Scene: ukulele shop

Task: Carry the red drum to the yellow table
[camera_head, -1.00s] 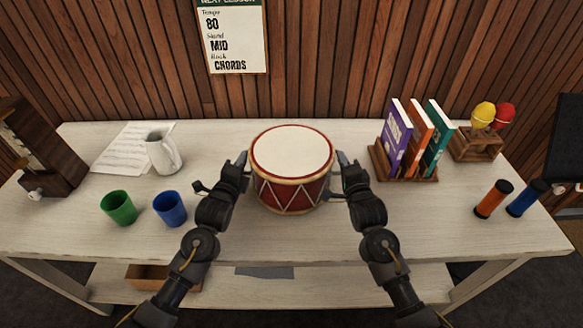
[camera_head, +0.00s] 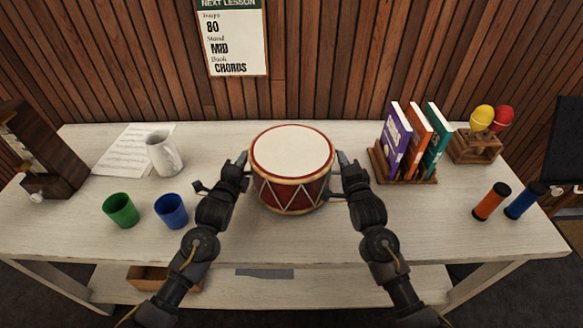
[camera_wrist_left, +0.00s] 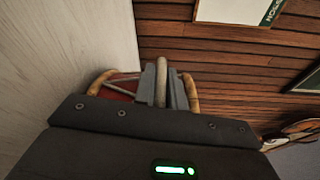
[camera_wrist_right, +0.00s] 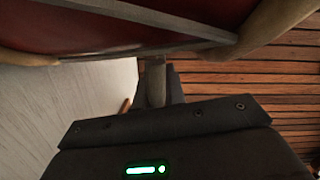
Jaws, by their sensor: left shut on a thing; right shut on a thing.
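The red drum (camera_head: 291,168) has a white head, tan rims and white zigzag cords. It is upright in the middle of the white table (camera_head: 290,232); whether it touches the top or is just above it I cannot tell. My left gripper (camera_head: 241,160) is shut on its left side and my right gripper (camera_head: 343,160) is shut on its right side. In the left wrist view the fingers (camera_wrist_left: 162,85) are at the drum (camera_wrist_left: 118,88). In the right wrist view the drum (camera_wrist_right: 130,22) fills the top, beside the finger (camera_wrist_right: 155,80). No yellow table is in view.
On the left stand a green cup (camera_head: 120,210), a blue cup (camera_head: 171,211), a white pitcher (camera_head: 163,154) and sheet music (camera_head: 122,150). On the right are books in a rack (camera_head: 408,178), maracas in a holder (camera_head: 478,148) and two shakers (camera_head: 491,202). A wooden wall stands behind.

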